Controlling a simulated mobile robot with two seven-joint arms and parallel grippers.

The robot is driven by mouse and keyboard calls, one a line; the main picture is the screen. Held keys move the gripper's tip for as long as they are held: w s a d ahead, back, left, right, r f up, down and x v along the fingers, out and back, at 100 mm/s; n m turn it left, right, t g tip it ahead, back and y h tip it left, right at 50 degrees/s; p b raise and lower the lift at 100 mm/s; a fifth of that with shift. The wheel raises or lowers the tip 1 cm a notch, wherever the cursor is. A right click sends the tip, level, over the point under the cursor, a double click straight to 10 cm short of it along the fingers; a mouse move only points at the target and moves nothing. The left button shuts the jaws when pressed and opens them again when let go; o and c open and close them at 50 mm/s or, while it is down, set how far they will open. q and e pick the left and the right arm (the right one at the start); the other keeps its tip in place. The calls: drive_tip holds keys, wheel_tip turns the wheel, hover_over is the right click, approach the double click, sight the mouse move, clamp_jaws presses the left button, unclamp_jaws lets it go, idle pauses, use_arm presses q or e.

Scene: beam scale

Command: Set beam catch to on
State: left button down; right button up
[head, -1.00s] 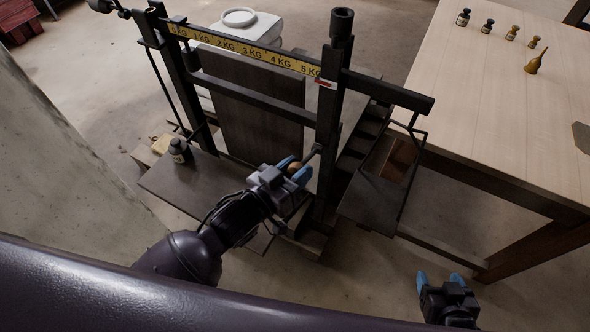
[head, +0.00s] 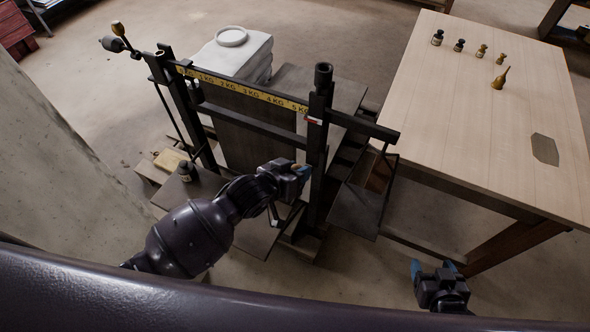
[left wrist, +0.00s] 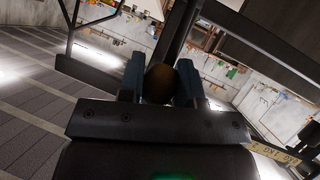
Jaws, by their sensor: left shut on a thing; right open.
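The beam scale stands in the middle of the head view, with a dark frame and a yellow marked beam (head: 245,92). My left gripper (head: 301,170) is at the scale's right post (head: 318,150), below the beam. It is shut on a round brown knob (left wrist: 160,84), which sits between the blue fingers in the left wrist view. I take this knob to be the beam catch handle; its link to the post is mostly hidden by the gripper. My right gripper (head: 432,267) is open and empty, low at the right, away from the scale.
A wooden table (head: 480,130) at the right carries several small weights and a brass horn-like piece (head: 500,79). A dark weight (head: 186,172) stands on the scale's left plate. White sacks (head: 235,55) with a ring-shaped dish are behind. A concrete wall (head: 60,170) is at left.

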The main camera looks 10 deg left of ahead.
use_arm(q)
drive_tip(key=shift+w+d+r+g+y, duration=0.2)
drive_tip(key=shift+w+r+g+y, duration=0.1)
drive_tip(key=shift+w+g, duration=0.3)
idle(0.3)
drive_tip(key=c, duration=0.8)
unclamp_jaws()
drive_tip(key=shift+r, duration=0.1)
drive_tip(key=v, duration=1)
drive_tip(key=shift+s+a+r, duration=0.2)
drive_tip(key=shift+r, duration=0.1)
